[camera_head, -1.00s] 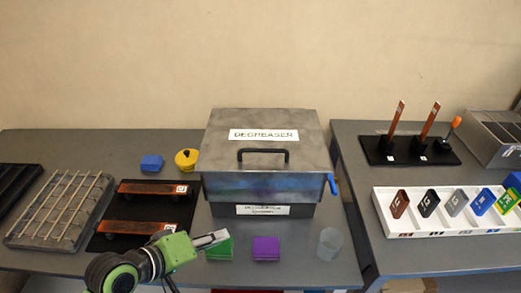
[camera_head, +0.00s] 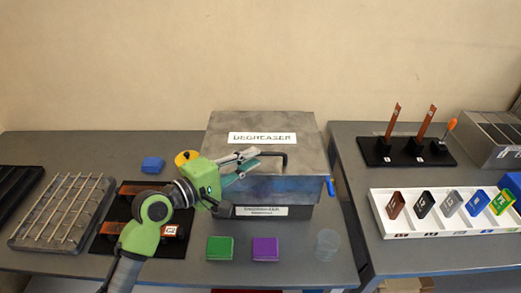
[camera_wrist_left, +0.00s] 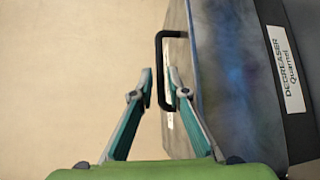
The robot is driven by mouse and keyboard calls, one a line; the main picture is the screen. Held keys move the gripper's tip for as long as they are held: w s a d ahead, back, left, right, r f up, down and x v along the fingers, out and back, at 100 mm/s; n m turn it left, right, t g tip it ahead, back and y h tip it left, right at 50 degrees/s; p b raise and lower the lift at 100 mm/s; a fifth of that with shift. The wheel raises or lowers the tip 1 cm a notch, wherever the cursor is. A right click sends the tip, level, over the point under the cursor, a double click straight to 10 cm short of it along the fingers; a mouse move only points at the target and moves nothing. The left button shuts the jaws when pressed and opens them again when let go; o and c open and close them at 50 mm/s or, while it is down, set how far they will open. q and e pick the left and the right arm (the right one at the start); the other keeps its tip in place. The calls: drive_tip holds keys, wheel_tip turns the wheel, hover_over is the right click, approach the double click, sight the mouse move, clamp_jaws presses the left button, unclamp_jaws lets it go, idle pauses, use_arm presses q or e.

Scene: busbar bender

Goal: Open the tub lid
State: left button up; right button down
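The grey metal tub labelled DEGREASER has a shut lid (camera_head: 300,128) with a black bar handle (camera_head: 284,160) at its front. My left gripper (camera_head: 252,160) is at the handle's left end in the head view and covers part of it. In the left wrist view, my left gripper (camera_wrist_left: 160,82) is open, and the black handle (camera_wrist_left: 159,50) shows in line with the gap between its fingertips. I cannot tell whether the fingers touch it. The tub's front (camera_wrist_left: 232,70) fills the right of that view. My right gripper is not in view.
A blue lever (camera_head: 331,187) is on the tub's right side. A green block (camera_head: 220,248), a purple block (camera_head: 265,248) and a clear cup (camera_head: 328,244) stand in front. A yellow round item (camera_head: 184,157) is partly behind my gripper. A wire rack (camera_head: 62,210) lies left.

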sight(261, 154)
use_arm(q)
drive_tip(key=shift+x, duration=2.05)
